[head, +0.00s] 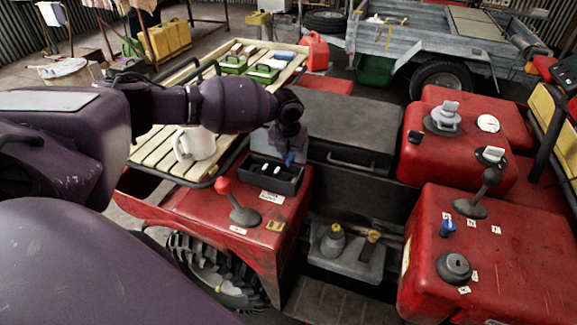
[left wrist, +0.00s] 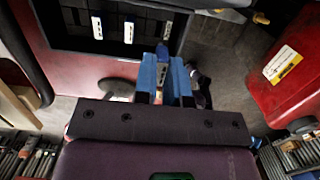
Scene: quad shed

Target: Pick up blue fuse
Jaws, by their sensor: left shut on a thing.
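My left gripper (head: 289,150) is over the front right part of a dark open box (head: 294,189) on the red vehicle. It is shut on the small blue fuse (head: 289,160), which shows below the fingers. In the left wrist view the blue fuse (left wrist: 162,51) sticks out between the blue fingertips of my left gripper (left wrist: 164,78). I cannot tell whether the fuse is clear of the box. My right gripper does not show.
White-marked pieces (left wrist: 97,28) sit in the box. A red-knobbed lever (head: 238,205) stands just in front of it. A dark seat-like cover (head: 345,125) lies behind the box.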

